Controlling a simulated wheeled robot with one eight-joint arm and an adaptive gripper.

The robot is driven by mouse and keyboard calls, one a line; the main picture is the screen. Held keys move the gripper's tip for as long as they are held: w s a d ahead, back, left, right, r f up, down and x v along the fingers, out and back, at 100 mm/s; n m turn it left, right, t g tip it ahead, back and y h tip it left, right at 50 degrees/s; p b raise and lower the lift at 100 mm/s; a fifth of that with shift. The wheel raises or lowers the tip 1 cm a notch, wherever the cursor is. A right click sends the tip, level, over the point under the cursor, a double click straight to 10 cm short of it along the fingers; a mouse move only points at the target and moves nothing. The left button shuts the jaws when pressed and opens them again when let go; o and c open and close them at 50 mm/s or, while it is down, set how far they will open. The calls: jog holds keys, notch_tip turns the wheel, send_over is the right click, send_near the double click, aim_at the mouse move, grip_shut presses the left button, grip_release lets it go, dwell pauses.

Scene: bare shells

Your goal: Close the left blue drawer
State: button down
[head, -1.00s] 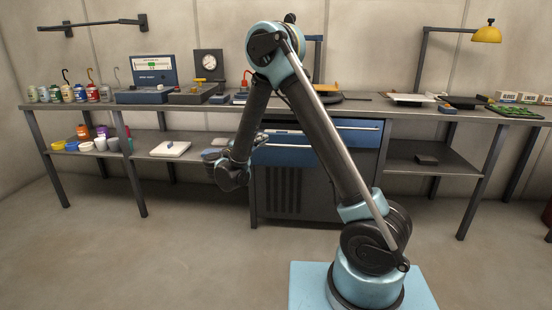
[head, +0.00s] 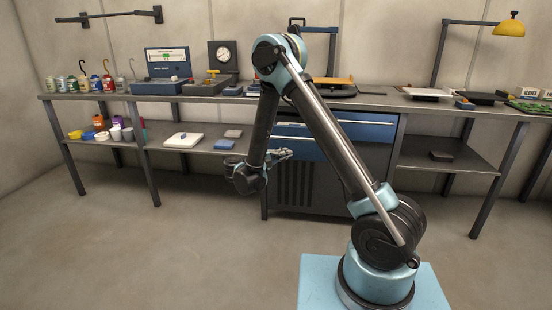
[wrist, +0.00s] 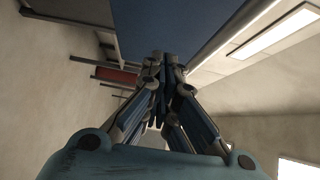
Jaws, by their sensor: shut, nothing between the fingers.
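Two blue drawer fronts show in the dark cabinet under the bench in the head view, an upper one (head: 368,130) and a lower one (head: 308,148). My arm crosses in front of them, so I cannot tell how far either stands out. My gripper (head: 286,154) is in front of the cabinet near the lower front, pointing right. In the wrist view a dark blue panel (wrist: 190,22) fills the top middle, beyond my gripper (wrist: 165,62). The fingers are together and empty. Whether they touch the panel is unclear.
The bench top (head: 225,98) above holds gauges, bottles and a yellow lamp (head: 509,27). A lower shelf (head: 190,143) at left carries cups and a white block (head: 183,139). The right shelf (head: 465,157) holds a dark box. The floor in front is clear.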

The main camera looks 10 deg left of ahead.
aim_at(298, 145)
jog(key=w, duration=0.2)
jog(key=w+d, duration=0.1)
jog(key=w, duration=0.2)
jog(key=shift+w+d, duration=0.1)
jog(key=shift+d, duration=0.1)
